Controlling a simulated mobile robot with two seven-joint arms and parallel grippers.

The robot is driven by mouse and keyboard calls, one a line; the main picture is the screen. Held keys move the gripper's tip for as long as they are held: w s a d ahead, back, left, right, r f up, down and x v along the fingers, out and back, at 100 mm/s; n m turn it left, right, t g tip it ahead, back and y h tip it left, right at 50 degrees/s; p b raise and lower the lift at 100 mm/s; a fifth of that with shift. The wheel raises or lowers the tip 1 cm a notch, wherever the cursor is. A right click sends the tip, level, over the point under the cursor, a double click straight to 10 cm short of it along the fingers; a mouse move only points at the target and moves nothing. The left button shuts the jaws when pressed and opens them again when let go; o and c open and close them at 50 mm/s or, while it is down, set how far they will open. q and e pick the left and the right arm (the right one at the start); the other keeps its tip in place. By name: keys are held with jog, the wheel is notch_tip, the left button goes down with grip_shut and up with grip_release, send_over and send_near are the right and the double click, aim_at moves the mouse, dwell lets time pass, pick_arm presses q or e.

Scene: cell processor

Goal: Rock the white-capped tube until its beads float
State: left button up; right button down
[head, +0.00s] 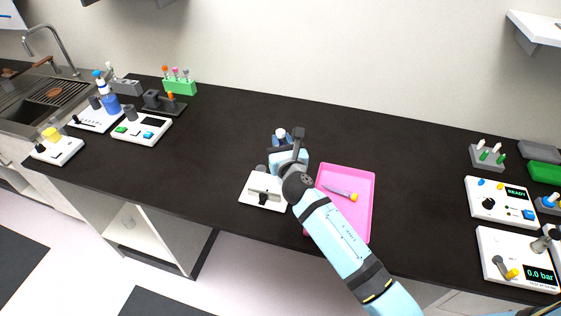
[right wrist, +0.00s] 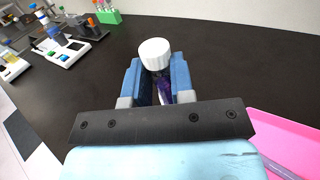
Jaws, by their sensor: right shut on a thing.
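The white-capped tube shows in the right wrist view with its white cap (right wrist: 155,53) up and dark purple contents (right wrist: 163,88) below. My right gripper (right wrist: 160,88) is shut on the tube, one blue finger on each side. In the head view the white cap (head: 280,133) shows just beyond my right gripper (head: 282,141), above the middle of the dark bench. The tube's lower part is hidden by the gripper, and I cannot make out single beads. My left gripper is not in view.
A white device with a black lever (head: 250,198) stands just left of my right gripper. A pink tray (head: 358,219) with a yellow-ended tool (head: 341,191) lies right of it. Devices stand at both ends, with a green tube rack (head: 180,88) at the back left. The bench behind is clear.

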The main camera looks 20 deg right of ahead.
aim_at(282, 134)
notch_tip(282, 134, up, 4)
jog(key=shift+f+p, duration=0.2)
jog(key=shift+p, duration=0.8)
jog(key=shift+r, duration=0.35)
notch_tip(282, 134, up, 7)
jog(key=shift+r+b, duration=0.1)
jog(key=shift+b, duration=0.2)
jog(key=shift+r, duration=0.25)
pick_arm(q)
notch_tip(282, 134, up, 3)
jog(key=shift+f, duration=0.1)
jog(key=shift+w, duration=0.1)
